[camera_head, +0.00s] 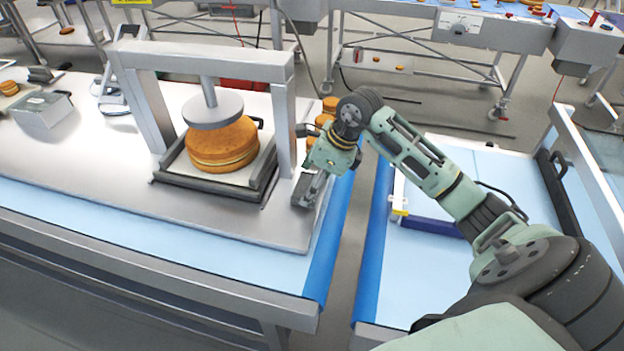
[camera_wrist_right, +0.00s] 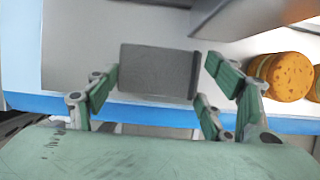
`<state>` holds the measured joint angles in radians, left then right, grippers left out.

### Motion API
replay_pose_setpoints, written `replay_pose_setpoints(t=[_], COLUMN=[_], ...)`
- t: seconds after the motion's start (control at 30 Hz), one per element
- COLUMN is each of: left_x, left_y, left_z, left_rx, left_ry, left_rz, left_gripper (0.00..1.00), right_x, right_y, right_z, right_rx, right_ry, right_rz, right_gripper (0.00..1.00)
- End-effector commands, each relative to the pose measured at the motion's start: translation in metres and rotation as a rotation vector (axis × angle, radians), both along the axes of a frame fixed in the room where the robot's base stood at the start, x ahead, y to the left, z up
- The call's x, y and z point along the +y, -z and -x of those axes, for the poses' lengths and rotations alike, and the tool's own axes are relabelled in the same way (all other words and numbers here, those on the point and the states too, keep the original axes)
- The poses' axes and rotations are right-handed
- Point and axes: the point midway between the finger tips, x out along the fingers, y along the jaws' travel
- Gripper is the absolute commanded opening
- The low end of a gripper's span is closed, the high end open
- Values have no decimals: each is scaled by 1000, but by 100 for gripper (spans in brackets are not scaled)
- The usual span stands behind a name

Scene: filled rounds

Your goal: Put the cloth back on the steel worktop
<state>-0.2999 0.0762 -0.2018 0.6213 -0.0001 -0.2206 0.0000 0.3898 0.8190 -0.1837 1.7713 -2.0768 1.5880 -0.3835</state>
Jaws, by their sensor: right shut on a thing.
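My right gripper (camera_head: 311,186) is at the right edge of the steel worktop (camera_head: 90,178), pointing down beside the press. In the wrist view the right gripper (camera_wrist_right: 160,76) has its fingers on either side of a dark grey rectangular piece (camera_wrist_right: 157,72), which looks like the folded cloth, and is shut on it. The grey cloth (camera_head: 306,193) also shows at the fingertips in the head view, over the worktop's right end. I cannot tell whether it touches the steel. The worktop (camera_wrist_right: 75,50) shows behind it in the wrist view. My left gripper is not in view.
A press frame (camera_head: 284,112) stands left of the gripper, with round cakes (camera_head: 222,142) under its plate. More round cakes (camera_wrist_right: 288,76) sit close to the gripper. A gap separates this table from the blue-topped one (camera_head: 420,270).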

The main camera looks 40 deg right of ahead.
Motion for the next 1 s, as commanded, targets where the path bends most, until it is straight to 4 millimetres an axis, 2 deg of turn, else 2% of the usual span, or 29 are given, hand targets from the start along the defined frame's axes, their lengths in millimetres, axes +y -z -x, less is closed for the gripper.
replay_pose_setpoints(t=[0.17, 0.2, 0.4, 0.77, 0.87, 1.0], left_x=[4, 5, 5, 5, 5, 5], left_y=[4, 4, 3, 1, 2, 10], left_z=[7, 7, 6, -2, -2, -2], left_rx=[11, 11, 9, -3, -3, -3], left_ry=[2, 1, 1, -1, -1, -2], left_rz=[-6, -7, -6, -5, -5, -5], left_gripper=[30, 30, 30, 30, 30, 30], right_x=[0, 0, 0, 0, -2, -8], right_y=[3, 3, 2, 0, -4, -25], right_z=[0, 0, 0, 0, 1, 7], right_rx=[0, 0, 1, 1, -2, -6], right_ry=[0, 0, 0, 0, 0, 0], right_rz=[0, 0, -1, -1, 1, 4], right_gripper=[50, 75, 93, 93, 93, 93])
